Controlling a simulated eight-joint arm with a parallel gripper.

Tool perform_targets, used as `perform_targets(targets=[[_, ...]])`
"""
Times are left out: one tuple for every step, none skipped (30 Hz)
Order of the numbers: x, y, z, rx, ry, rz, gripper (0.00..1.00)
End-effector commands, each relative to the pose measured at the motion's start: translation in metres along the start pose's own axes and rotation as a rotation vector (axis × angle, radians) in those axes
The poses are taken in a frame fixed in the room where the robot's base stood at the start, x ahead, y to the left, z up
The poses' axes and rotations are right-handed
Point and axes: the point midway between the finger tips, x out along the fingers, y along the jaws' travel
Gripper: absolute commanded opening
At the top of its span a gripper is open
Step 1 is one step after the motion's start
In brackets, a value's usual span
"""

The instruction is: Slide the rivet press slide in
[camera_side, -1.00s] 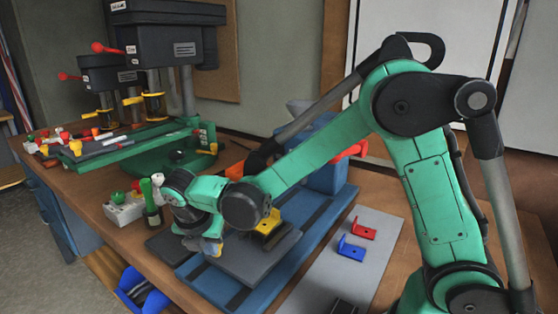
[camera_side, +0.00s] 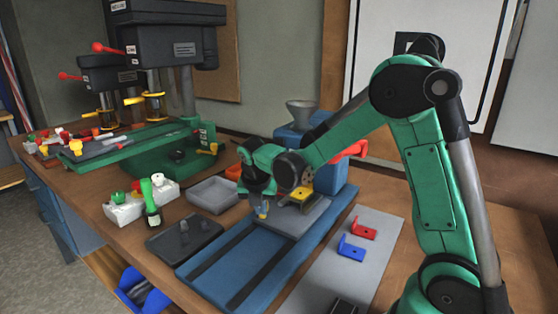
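The rivet press (camera_side: 331,176) is blue, with a red lever and a grey funnel, and stands at the back of a long blue base (camera_side: 228,270) with dark rails. The grey slide plate (camera_side: 302,222) lies on the rails at the press end, partly hidden by my arm. A yellow bracket-like part (camera_side: 301,195) sits on it. My gripper (camera_side: 262,211) points down at the slide's front left edge, with small yellowish fingertips. Whether it touches the slide, and whether its fingers are open, is too small to tell.
Red (camera_side: 363,229) and blue (camera_side: 350,248) brackets lie on a grey mat (camera_side: 330,275) to the right. A dark plate (camera_side: 184,239), a grey tray (camera_side: 213,194) and a white holder (camera_side: 124,210) with a green-handled tool are left. Green drill presses (camera_side: 170,150) stand behind. The front rails are bare.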

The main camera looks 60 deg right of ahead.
Motion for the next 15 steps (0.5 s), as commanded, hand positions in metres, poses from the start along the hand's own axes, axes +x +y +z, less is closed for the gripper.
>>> perform_targets(targets=[[0.001,-0.002,0.004,0.004,-0.011,-0.003,0.0],[0.001,-0.002,0.004,0.004,-0.012,-0.003,0.0],[0.001,-0.002,0.004,0.005,-0.012,-0.003,0.0],[0.001,-0.002,0.004,0.005,-0.013,-0.003,0.0],[0.001,-0.002,0.005,0.005,-0.014,-0.004,0.0],[0.001,-0.002,0.005,0.006,-0.014,-0.004,0.0],[0.001,-0.002,0.005,0.006,-0.015,-0.004,0.0],[0.001,-0.002,0.005,0.006,-0.015,-0.004,0.0],[0.001,-0.002,0.005,0.007,-0.015,-0.003,0.0],[0.001,-0.002,0.005,0.007,-0.015,-0.003,0.0],[0.001,-0.002,0.004,0.007,-0.015,-0.003,0.0],[0.0,-0.001,0.002,0.007,-0.015,-0.002,0.0],[-0.001,-0.001,0.0,0.006,-0.014,-0.001,0.0],[-0.002,-0.001,-0.004,0.005,-0.013,-0.001,0.0],[-0.005,-0.001,-0.009,0.002,-0.011,0.0,0.0]])
